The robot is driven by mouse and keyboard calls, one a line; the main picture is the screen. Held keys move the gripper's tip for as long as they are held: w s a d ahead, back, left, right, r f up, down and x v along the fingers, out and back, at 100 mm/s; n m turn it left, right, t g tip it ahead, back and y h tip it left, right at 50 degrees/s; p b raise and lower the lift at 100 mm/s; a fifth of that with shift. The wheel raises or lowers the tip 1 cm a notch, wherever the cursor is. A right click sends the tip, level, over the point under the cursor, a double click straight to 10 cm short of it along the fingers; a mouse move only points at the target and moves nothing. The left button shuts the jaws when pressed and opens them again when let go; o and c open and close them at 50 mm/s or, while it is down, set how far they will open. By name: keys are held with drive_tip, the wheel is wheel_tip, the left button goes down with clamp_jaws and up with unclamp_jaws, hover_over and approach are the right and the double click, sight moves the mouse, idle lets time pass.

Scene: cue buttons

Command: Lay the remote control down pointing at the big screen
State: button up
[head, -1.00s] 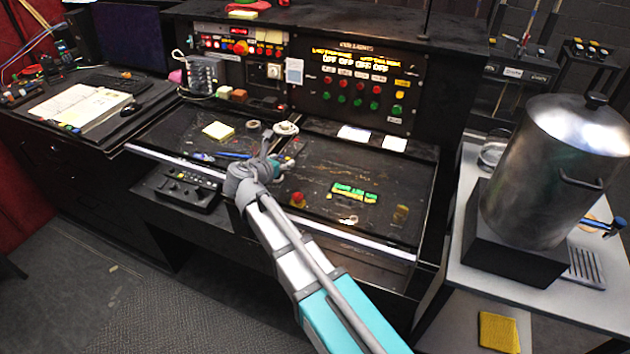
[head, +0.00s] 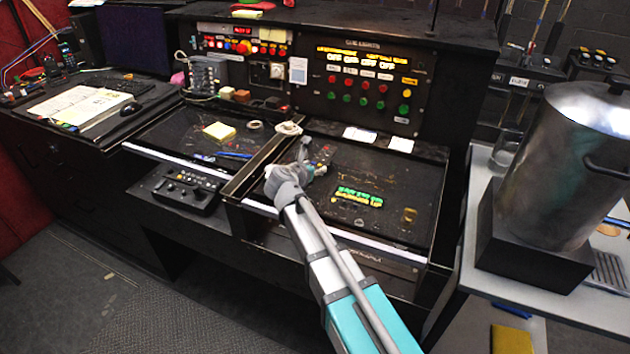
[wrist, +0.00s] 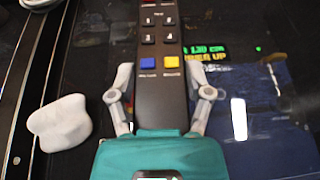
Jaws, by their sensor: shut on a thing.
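My gripper (head: 308,168) is over the right-hand section of the black console desk. In the wrist view its two grey fingers (wrist: 162,95) are closed on both sides of the remote control (wrist: 159,62). The remote is dark, with rows of buttons, a blue and a yellow one nearest the gripper. Its near end is hidden by my teal gripper body, and its far end runs out of the picture. A large dark monitor (head: 131,37) stands at the back left. I cannot tell whether the remote touches the desk.
A green-lit text display (head: 358,197) lies right of my gripper. A pale lump (wrist: 60,122) is left of it in the wrist view. A metal urn (head: 560,165) stands at right.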

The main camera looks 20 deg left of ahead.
idle(0.3)
drive_tip(key=shift+w+d+f+b, duration=0.15)
drive_tip(key=shift+w+f+b, duration=0.05)
drive_tip(key=shift+f+b, duration=0.25)
drive_tip(key=shift+w+d+f+b, duration=0.1)
drive_tip(key=shift+w+f+b, duration=0.05)
drive_tip(key=shift+f+b, duration=1.35)
drive_tip(key=shift+b, duration=0.05)
drive_tip(key=shift+f, duration=0.1)
drive_tip(key=o, duration=1.2)
drive_tip(key=shift+r, duration=0.2)
drive_tip(key=p+v, duration=0.4)
drive_tip(key=v, duration=0.8)
drive_tip(key=shift+f+p, duration=0.1)
drive_tip(key=shift+p, duration=0.2)
drive_tip(key=shift+a, duration=0.1)
drive_tip(key=shift+s, duration=0.1)
